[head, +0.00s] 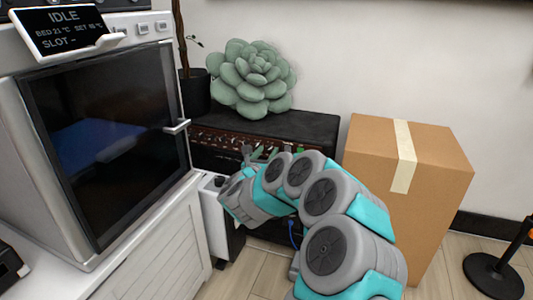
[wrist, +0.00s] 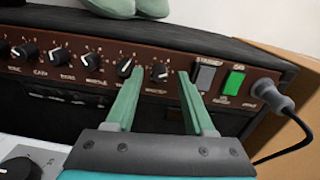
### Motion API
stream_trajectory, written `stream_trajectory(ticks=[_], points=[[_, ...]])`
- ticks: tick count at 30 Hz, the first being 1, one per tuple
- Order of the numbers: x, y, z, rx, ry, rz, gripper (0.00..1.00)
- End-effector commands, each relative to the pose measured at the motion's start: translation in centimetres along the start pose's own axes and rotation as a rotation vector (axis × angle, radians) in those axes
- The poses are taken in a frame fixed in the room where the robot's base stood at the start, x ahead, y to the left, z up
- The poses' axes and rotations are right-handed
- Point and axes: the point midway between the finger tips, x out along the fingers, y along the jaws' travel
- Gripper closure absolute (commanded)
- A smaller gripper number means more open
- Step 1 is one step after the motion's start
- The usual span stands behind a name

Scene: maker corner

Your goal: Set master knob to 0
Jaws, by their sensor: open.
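The amplifier (head: 312,127) stands against the wall in the head view, with a brown control panel on its front. In the wrist view the panel (wrist: 70,44) carries a row of black knobs with white pointers. The rightmost knob (wrist: 159,72), whose blurred label seems to read master, shows between my fingertips; its pointer direction is hard to tell. My gripper (wrist: 160,75) is open, its two green fingers on either side of that knob. I cannot tell whether they touch it. In the head view my gripper (head: 262,153) is at the panel, partly hidden by my arm.
Right of the knob are a grey switch (wrist: 204,77), a lit green switch (wrist: 233,82) and a plugged-in cable (wrist: 272,95). A succulent (head: 252,80) sits on the amplifier. A cardboard box (head: 430,165) stands at right, a white printer (head: 110,140) at left.

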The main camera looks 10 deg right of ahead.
Motion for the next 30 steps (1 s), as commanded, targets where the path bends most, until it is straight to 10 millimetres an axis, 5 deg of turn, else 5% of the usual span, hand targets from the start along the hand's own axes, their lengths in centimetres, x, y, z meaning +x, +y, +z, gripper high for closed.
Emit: stream_trajectory(ticks=[6, 20, 30], points=[[0.01, 0.03, 0.0, 0.0, 0.001, 0.001, 0.47], [-0.02, 0.05, 0.0, 0.0, 0.001, 0.002, 0.99], [-0.02, 0.05, 0.0, 0.0, 0.001, 0.002, 1.0]])
